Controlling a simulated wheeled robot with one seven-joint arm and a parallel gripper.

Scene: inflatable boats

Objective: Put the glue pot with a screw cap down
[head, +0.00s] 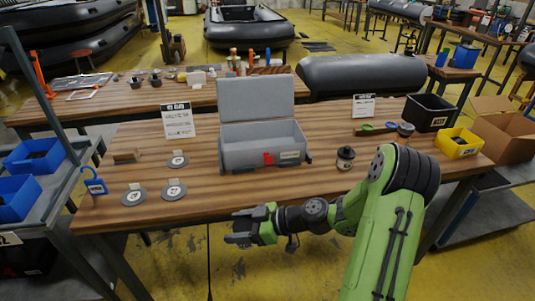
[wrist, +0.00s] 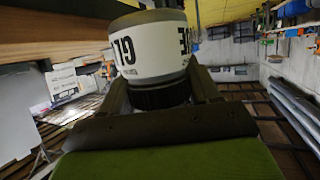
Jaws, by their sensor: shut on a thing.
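In the wrist view a glue pot (wrist: 150,52) with a white body and black lettering sits between the fingers of my gripper (wrist: 160,90). In the head view my gripper (head: 243,226) is in front of the table's front edge, pointing left. The held pot cannot be made out there. The wooden table (head: 215,193) lies behind the gripper.
An open grey toolbox (head: 262,147) stands mid-table. A dark jar (head: 345,158) stands right of it. Several grey discs (head: 174,190) lie at left near a blue padlock-shaped piece (head: 95,183). A black bin (head: 429,112) and yellow bin (head: 459,143) stand at right. The front strip between discs and jar is clear.

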